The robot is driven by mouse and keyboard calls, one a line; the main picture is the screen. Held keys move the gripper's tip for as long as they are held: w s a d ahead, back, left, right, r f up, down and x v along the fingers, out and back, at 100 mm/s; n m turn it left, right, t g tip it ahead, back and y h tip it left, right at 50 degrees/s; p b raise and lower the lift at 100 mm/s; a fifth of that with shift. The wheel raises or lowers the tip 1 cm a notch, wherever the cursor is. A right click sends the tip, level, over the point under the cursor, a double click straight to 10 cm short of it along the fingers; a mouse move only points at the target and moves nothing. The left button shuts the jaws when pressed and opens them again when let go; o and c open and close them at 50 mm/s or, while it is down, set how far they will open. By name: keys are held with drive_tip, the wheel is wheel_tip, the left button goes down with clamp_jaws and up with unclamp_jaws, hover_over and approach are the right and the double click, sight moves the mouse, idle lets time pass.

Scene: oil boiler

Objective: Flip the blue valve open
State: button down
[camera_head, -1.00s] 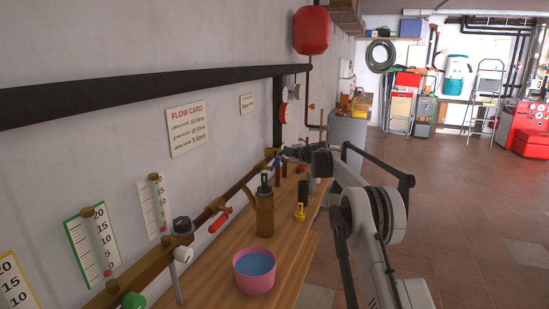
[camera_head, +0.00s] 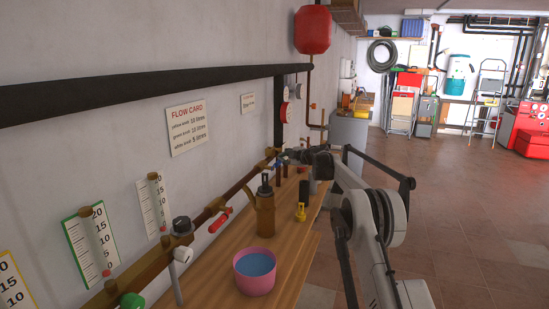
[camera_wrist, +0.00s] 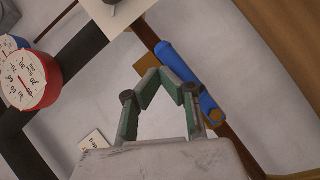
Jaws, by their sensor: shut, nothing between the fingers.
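The blue valve's handle (camera_wrist: 188,72) runs diagonally along the brown pipe in the wrist view, with a brass nut at its lower end. In the head view the valve (camera_head: 278,163) is a small blue spot on the wall pipe, near the far end of the workbench. My gripper (camera_wrist: 172,79) is shut and empty, its green-sided fingers meeting in an arch. Its tips lie just left of the blue handle in the wrist view; whether they touch it I cannot tell. In the head view my gripper (camera_head: 293,155) is small and close to the pipe.
A red-handled valve (camera_head: 220,221) and a black knob (camera_head: 182,225) sit nearer on the pipe. On the wooden bench (camera_head: 293,262) stand a brown bottle (camera_head: 265,213), a pink bowl of blue liquid (camera_head: 254,274) and a yellow item (camera_head: 301,212). A red gauge (camera_wrist: 32,82) shows in the wrist view.

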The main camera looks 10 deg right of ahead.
drive_tip(key=shift+r, duration=0.1)
drive_tip(key=s+d+r+p, duration=0.1)
drive_tip(key=s+d+r, duration=0.4)
drive_tip(key=d+r, duration=0.2)
wheel_tip(320, 180, up, 2)
drive_tip(key=shift+d+r+p, duration=0.15)
drive_tip(key=shift+d+p, duration=0.15)
drive_tip(key=shift+p, duration=0.1)
